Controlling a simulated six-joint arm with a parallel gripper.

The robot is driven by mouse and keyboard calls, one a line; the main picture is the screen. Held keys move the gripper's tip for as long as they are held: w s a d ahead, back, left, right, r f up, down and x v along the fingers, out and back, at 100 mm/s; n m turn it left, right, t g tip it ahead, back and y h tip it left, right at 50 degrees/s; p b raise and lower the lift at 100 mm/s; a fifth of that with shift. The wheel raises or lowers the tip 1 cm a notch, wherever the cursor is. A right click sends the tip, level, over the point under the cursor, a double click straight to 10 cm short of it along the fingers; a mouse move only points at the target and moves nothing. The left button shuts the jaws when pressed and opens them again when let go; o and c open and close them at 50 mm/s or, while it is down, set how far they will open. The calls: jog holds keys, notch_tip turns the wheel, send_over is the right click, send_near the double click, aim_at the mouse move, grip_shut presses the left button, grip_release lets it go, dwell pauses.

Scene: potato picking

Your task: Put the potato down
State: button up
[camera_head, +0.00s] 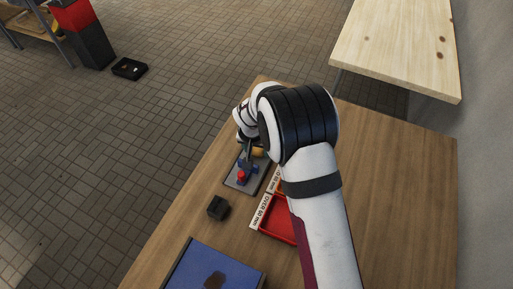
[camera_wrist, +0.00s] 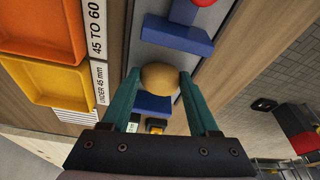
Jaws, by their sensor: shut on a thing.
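The potato (camera_wrist: 160,78) is small, rounded and yellow-brown. It sits between the two teal fingertips of my gripper (camera_wrist: 160,75), which is shut on it. In the head view the potato (camera_head: 259,152) shows beside the gripper, partly hidden by the arm. It is at the grey plate (camera_wrist: 205,22) of a device, between a blue block (camera_wrist: 178,36) and another blue block (camera_wrist: 152,103). I cannot tell whether it touches the plate or the blocks. The device's red part (camera_head: 241,176) shows in the head view.
The wrist view shows a yellow tray (camera_wrist: 50,83) labelled under 45 mm and an orange tray (camera_wrist: 82,22) labelled 45 to 60. A red tray (camera_head: 279,222), a black block (camera_head: 218,208) and a blue box (camera_head: 240,265) are on the wooden table (camera_head: 400,190).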

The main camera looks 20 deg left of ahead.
jog(key=shift+f, duration=0.1)
jog(key=o, duration=1.3)
jog(key=shift+o, duration=0.2)
jog(key=a+v, duration=0.1)
jog(key=v, duration=1.1)
jog(key=s+d+r+m+g, duration=0.15)
jog(key=d+r, duration=0.45)
jog(key=d, duration=0.6)
jog(key=s+d+r+m+g, duration=0.1)
jog(key=s+d+r+m, duration=0.3)
jog(key=s+d, duration=0.8)
jog(key=s+d+f+m+y, duration=0.1)
jog(key=s+d+m, duration=0.1)
jog(key=s, duration=0.8)
jog(key=shift+d+g, duration=0.35)
jog(key=shift+g, duration=0.1)
